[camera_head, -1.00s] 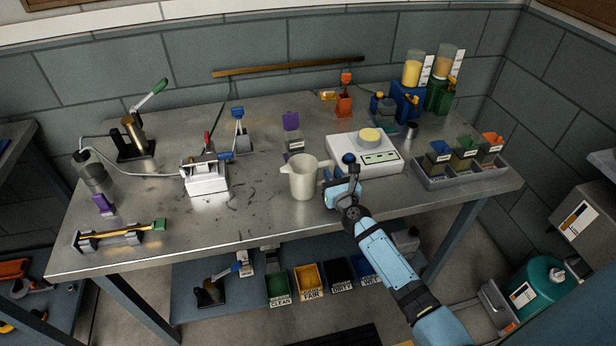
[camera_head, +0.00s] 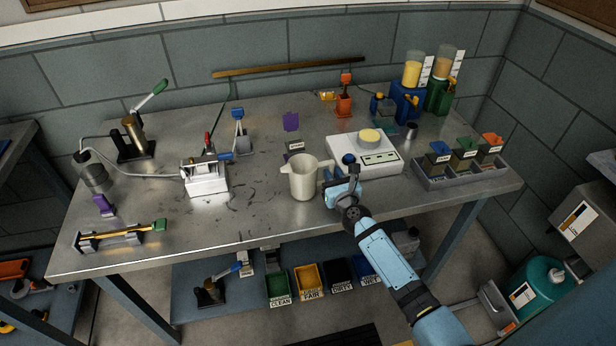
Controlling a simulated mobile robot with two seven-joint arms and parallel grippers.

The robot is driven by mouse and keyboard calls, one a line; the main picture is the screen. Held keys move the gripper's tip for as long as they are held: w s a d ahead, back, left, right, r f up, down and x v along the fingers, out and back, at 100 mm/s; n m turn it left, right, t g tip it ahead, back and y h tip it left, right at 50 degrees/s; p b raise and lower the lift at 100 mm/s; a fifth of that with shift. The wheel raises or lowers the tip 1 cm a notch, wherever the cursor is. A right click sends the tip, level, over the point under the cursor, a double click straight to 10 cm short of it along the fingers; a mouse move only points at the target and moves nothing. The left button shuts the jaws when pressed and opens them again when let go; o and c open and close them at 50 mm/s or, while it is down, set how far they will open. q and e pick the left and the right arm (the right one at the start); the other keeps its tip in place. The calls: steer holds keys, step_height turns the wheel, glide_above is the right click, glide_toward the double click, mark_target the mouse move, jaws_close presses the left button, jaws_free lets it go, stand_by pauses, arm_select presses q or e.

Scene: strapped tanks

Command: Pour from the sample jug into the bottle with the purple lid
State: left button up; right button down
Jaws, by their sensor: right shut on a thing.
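The sample jug (camera_head: 303,179) is a cream-white open jug, upright near the middle of the bench, with its spout to the left. It looks as if it is on or just above the bench top; I cannot tell which. My right gripper (camera_head: 327,188) is shut on the jug's handle side, at the jug's right. A purple lid (camera_head: 291,121) stands up behind the jug, above a small grey labelled bottle body (camera_head: 295,146); the part between them is hard to make out. The jug's contents are not clear. My left gripper is not in view.
A white scale (camera_head: 372,165) with a yellow disc stands right of the jug. A white device (camera_head: 206,181) stands to the left. The bench front (camera_head: 250,222) left of the jug is mostly clear.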

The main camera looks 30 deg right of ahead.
mark_target(333, 165)
steer(key=shift+r+p, duration=1.55)
steer(key=shift+r, duration=0.4)
